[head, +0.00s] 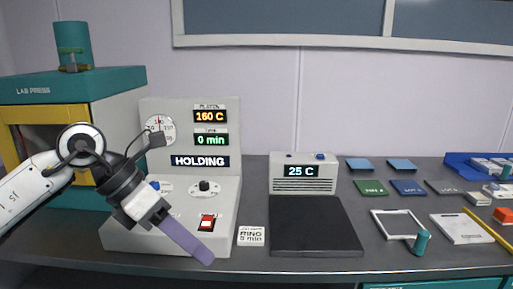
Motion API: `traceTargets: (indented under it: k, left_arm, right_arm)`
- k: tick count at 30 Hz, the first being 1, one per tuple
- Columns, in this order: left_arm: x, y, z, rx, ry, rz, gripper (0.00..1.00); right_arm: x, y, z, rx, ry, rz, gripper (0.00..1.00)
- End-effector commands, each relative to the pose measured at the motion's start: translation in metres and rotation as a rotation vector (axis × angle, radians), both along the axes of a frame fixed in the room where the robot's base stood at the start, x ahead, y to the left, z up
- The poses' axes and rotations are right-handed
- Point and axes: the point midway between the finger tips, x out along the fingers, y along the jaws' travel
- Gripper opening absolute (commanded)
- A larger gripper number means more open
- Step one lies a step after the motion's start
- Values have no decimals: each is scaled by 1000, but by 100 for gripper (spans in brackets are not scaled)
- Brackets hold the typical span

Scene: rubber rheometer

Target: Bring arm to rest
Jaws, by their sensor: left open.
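My left arm (35,180) comes in from the left edge. My left gripper (150,212) is in front of the grey control console (205,225), over its lower front part, and points down and to the right. It is open. A long flat purple-grey strip (188,240) extends from its end toward the bench's front edge; I cannot tell whether it is part of the gripper. My right gripper is not in view. The console reads 160 C, 0 min and HOLDING. The arm and gripper hide part of the console and the lab press (105,90).
A cooling unit (303,172) reading 25 C stands behind a black plate (315,225). A small printed card (251,236), a white frame (377,226), a teal cylinder (421,243), coloured sheets and a blue tray (458,166) lie to the right. Grey bench shows between them.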

Motion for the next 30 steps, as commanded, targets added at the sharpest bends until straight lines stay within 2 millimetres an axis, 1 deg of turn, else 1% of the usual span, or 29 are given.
traceTargets:
  k: [1, 5, 7, 9, 11, 12, 14, 15, 17, 19, 20, 21, 23, 24, 26, 27, 28, 29, 30]
  left_arm:
    - [-8, -16, -6, -61, 30, -17, 44]
    - [-26, -57, -14, -243, 114, -40, 44]
    - [-38, -81, -16, -370, 179, -41, 44]
    - [-51, -105, -14, -525, 259, -27, 44]
    - [-60, -125, -8, -683, 347, 6, 44]
    - [-63, -135, -3, -794, 411, 41, 44]
    - [-64, -143, 5, -956, 509, 111, 44]
    - [-61, -145, 8, -1060, 574, 170, 44]
    - [-52, -143, 10, -1209, 675, 276, 44]
    - [-39, -132, 4, -1371, 794, 423, 44]
    - [-33, -126, -3, -1432, 844, 494, 44]
    - [-24, -116, -14, -1513, 913, 597, 44]
    - [-13, -97, -37, -1620, 1012, 766, 44]
    - [-7, -83, -58, -1681, 1077, 890, 44]
    - [-3, -62, -96, -1758, 1174, 1089, 44]
    - [-4, -47, -123, -1798, 1232, 1224, 44]
    - [-7, -37, -144, -1820, 1272, 1323, 44]
    - [-12, -28, -165, -1836, 1311, 1420, 44]
    - [-20, -16, -192, -1850, 1355, 1548, 44]
  right_arm:
    - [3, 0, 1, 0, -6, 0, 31]
    - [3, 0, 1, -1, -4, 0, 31]
    - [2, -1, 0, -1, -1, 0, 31]
    - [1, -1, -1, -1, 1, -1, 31]
    - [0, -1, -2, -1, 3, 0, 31]
    - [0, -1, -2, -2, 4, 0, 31]
    - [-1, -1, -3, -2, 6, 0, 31]
    - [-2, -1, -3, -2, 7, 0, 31]
    - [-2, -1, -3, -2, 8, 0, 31]
    - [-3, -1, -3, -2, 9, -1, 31]
    - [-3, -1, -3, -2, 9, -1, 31]
    - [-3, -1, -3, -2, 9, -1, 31]
    - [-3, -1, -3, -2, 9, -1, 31]
    - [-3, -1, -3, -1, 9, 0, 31]
    - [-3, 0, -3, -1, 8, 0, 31]
    - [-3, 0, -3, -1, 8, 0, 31]
    - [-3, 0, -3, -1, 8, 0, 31]
    - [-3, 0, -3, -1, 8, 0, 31]
    - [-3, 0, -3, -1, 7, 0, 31]
